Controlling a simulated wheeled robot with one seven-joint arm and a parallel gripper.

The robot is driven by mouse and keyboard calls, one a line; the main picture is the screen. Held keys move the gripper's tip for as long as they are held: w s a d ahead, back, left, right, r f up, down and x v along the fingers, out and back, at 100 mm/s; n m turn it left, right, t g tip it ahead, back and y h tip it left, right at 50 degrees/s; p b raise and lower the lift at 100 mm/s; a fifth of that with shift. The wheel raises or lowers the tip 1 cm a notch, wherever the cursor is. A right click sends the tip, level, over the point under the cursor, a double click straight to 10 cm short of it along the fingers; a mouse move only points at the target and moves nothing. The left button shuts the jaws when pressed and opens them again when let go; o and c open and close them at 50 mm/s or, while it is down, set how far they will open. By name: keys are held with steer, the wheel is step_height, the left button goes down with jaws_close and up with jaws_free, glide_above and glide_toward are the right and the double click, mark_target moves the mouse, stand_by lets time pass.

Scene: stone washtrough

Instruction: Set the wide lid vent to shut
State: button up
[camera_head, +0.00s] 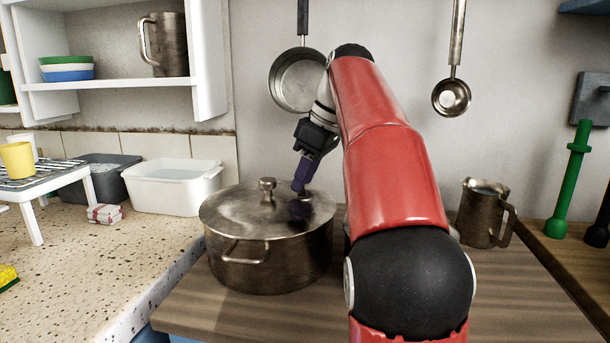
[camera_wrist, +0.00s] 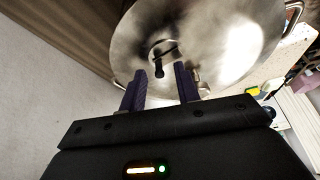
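A metal pot (camera_head: 268,262) with a shiny domed lid (camera_head: 240,210) stands on the wooden counter. A round knob (camera_head: 267,188) rises from the lid's middle; it shows beside the right finger in the wrist view (camera_wrist: 202,86). The lid vent (camera_wrist: 164,50) is a small round fitting with a dark bar across it and a dark stub towards me. I cannot tell its setting. My gripper (camera_head: 299,190) points down just above the lid, right of the knob. Its two purple fingers (camera_wrist: 160,72) are apart, with the stub seen between their tips; contact is unclear.
A white tub (camera_head: 172,188) and a dark tub (camera_head: 112,180) stand left of the pot. A metal jug (camera_head: 484,212) stands to the right. A pan (camera_head: 298,82) and a ladle (camera_head: 452,96) hang on the wall behind. The wooden counter in front is clear.

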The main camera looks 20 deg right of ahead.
mark_target(315, 198)
steer(key=v, duration=0.5)
steer(key=s+d, duration=0.8)
steer(key=shift+s+d+f, duration=0.1)
steer(key=shift+s+d, duration=0.05)
steer(key=shift+s, duration=0.15)
